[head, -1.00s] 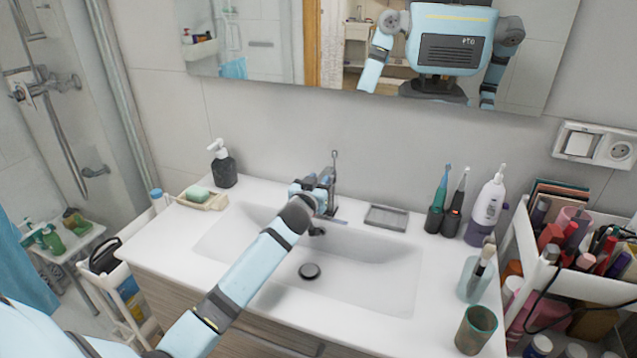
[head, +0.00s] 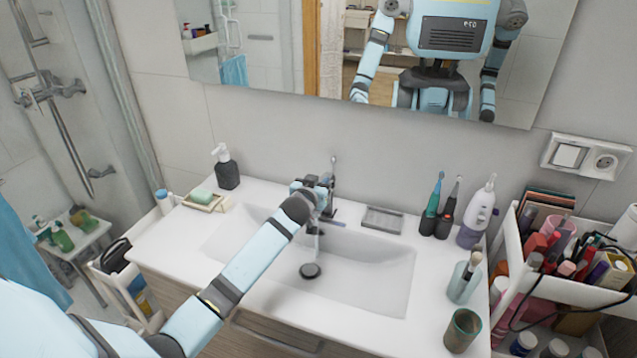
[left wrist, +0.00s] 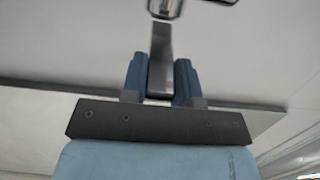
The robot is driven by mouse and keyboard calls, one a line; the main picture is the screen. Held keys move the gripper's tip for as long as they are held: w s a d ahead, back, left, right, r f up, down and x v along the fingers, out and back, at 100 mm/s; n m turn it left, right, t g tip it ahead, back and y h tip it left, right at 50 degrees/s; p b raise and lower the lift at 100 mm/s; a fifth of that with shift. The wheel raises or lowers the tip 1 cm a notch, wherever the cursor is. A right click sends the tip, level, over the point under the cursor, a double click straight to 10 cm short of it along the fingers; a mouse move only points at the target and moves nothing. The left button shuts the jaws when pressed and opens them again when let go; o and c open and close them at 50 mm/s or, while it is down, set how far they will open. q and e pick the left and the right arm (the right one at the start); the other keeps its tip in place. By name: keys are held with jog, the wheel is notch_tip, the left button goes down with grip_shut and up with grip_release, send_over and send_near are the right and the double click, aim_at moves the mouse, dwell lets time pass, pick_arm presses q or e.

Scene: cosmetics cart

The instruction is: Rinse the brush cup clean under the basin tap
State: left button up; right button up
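A brownish-green cup (head: 462,330) stands empty at the front right of the counter. A pale translucent cup (head: 463,283) with a brush in it stands just behind it. I cannot tell which one is the brush cup. The tap (head: 332,186) stands behind the basin (head: 370,285). My left gripper (head: 318,184) is at the top of the tap. In the left wrist view, its blue fingers are close on both sides of the grey tap lever (left wrist: 160,55). A pale streak, like running water, shows under the spout. My right gripper shows only as a mirror reflection.
A soap dish (head: 204,204) and a soap pump (head: 226,168) stand left of the tap. A grey tray (head: 382,220), two toothbrushes and a white-purple bottle (head: 477,218) stand right of it. A full cosmetics cart (head: 560,290) borders the counter's right side.

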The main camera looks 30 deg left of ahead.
pick_arm(q)
jog(key=o, duration=0.3)
jog(key=shift+o, duration=0.5)
jog(key=b+v, duration=0.2)
jog(key=v, duration=1.1)
jog(key=shift+s, duration=0.35)
jog(key=shift+d+r, duration=0.1)
